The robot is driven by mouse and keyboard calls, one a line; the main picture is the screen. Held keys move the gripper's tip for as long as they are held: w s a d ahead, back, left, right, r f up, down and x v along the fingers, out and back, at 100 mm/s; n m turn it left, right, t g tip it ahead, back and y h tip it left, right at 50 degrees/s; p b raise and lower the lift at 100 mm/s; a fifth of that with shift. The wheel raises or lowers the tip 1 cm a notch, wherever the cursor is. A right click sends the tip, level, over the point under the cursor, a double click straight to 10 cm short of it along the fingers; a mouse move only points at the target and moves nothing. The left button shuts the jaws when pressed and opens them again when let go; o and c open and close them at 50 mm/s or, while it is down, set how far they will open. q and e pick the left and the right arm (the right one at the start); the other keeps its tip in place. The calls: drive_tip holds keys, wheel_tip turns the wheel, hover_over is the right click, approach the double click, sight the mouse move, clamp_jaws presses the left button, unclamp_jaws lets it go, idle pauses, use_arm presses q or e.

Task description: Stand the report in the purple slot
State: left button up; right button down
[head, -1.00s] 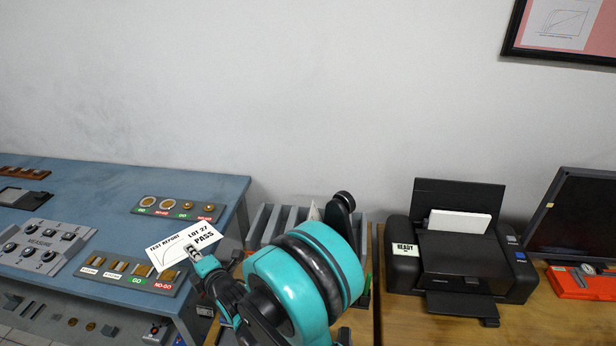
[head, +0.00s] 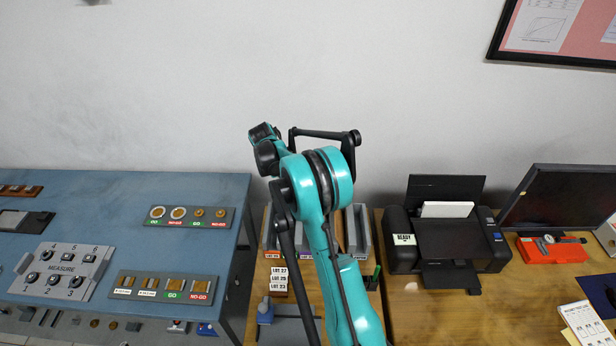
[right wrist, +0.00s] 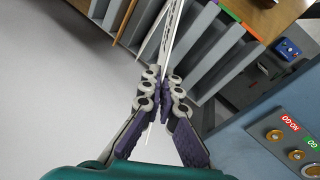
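The report shows as a thin white sheet, nearly edge-on, in the right wrist view (right wrist: 165,42). My right gripper (right wrist: 164,92) is shut on it, with the sheet reaching out past the fingertips. I cannot tell whether the sheet's far end is inside a slot. In the head view my right arm covers the middle of the rack (head: 359,236) and the report is hidden. My left gripper is not in view.
A black printer (head: 450,240) stands right of the rack on the wooden table.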

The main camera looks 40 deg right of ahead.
drive_tip(key=s+d+m+y, duration=0.1)
drive_tip(key=s+d+f+m+y, duration=0.1)
drive_tip(key=s+d+m+t+y, duration=0.1)
drive_tip(key=m, duration=0.1)
drive_tip(key=shift+s+f+y, duration=0.3)
drive_tip(key=shift+s+f, duration=0.05)
drive_tip(key=shift+s, duration=0.05)
drive_tip(key=shift+w+d+f+b, duration=0.1)
drive_tip(key=shift+f+b, duration=0.2)
drive_tip(key=shift+f, duration=0.2)
drive_tip(key=shift+f+b, duration=0.4)
drive_tip(key=shift+f, duration=0.3)
use_arm(q)
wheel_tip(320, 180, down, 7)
drive_tip(key=b, duration=0.7)
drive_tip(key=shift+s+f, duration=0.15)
use_arm(e)
wheel_tip(320, 180, down, 10)
drive_tip(key=c, duration=1.6)
unclamp_jaws()
drive_tip(key=shift+c, duration=0.2)
